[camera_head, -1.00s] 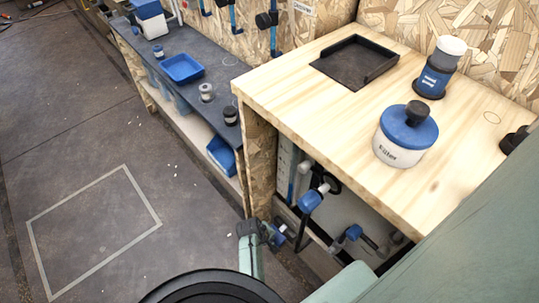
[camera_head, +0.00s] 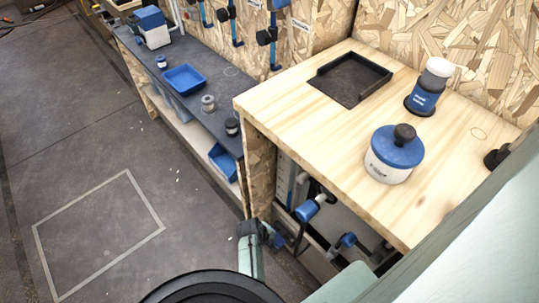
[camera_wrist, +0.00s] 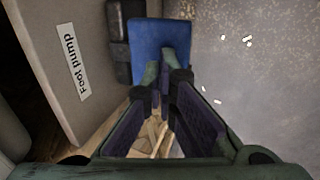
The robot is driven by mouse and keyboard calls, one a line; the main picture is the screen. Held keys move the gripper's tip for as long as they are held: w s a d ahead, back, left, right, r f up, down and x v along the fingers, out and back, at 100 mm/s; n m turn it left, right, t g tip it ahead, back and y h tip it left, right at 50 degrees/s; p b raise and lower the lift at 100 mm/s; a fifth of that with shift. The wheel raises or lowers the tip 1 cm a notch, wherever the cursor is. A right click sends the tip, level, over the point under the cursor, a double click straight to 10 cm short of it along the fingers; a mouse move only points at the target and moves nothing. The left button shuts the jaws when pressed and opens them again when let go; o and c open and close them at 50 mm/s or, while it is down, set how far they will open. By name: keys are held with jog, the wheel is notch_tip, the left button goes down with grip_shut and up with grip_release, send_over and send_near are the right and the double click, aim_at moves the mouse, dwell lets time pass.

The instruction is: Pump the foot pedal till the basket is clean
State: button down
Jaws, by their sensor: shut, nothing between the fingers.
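A blue pedal (camera_wrist: 160,40) stands out beside a grey housing (camera_wrist: 75,50) labelled "Foot pump" in the wrist view. My gripper (camera_wrist: 163,75) is shut and empty, its fingertips over the lower part of the blue pedal; I cannot tell whether they touch it. In the head view my gripper (camera_head: 262,232) is low, near the floor, by the front left corner of the wooden table. The pedal is hard to make out there. I cannot identify the basket in either view.
The wooden table (camera_head: 300,100) holds a blue-lidded jar (camera_head: 394,160), a black tray and a blue-white container (camera_head: 425,90). Blue-handled fittings (camera_head: 307,210) are under it. A dark bench (camera_head: 205,80) stands left. Open floor with a taped rectangle (camera_head: 150,190) lies left; small white bits are scattered there.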

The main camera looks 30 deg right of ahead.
notch_tip(320, 180, up, 6)
jog(key=p, duration=0.5)
dwell(0.9)
